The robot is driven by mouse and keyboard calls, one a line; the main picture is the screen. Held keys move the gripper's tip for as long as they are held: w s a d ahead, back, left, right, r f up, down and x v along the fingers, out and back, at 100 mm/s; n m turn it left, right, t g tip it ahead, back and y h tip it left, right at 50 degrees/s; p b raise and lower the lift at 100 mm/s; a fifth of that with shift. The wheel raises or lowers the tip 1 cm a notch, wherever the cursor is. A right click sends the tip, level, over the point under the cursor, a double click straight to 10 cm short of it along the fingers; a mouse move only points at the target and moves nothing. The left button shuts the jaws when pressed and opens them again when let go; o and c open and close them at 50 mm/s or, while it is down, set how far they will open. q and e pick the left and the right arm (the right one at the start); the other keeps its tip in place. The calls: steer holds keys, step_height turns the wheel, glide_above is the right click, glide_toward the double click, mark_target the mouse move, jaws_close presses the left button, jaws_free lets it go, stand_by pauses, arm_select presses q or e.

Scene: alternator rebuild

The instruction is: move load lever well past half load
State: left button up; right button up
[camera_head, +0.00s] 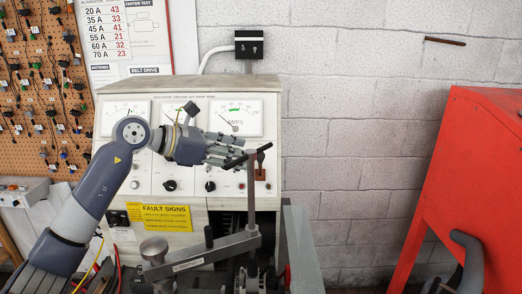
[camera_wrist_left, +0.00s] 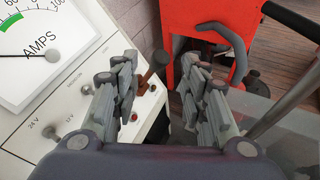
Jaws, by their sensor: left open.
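The load lever (camera_head: 260,172) is a short brown lever on the lower right of the test bench's front panel. My left gripper (camera_head: 236,152) reaches across the panel from the left, with its fingertips close to the lever. In the left wrist view the lever (camera_wrist_left: 149,78) with its dark knob shows ahead, between the spread fingers and nearer the left one. The left gripper (camera_wrist_left: 163,88) is open and holds nothing. I cannot tell whether a finger touches the lever. My right gripper is not seen.
A metal post with a black T-bar (camera_head: 251,205) rises in front of the panel, close to my left fingers. A grey clamp arm (camera_head: 205,254) lies below. A red cabinet (camera_head: 475,170) stands at the right. Bare wall lies between it and the bench.

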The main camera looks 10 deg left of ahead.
mark_target(259, 156)
arm_select(q)
steer(key=p+x, duration=0.2)
steer(key=x, duration=0.4)
steer(key=shift+w+d+r, duration=0.1)
steer(key=shift+d, duration=0.05)
steer(key=shift+w+d+f, duration=0.1)
steer(key=shift+d+f, duration=0.05)
steer(key=shift+f, duration=0.1)
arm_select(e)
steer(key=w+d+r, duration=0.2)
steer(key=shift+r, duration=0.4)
arm_select(q)
steer(key=shift+c, duration=0.6)
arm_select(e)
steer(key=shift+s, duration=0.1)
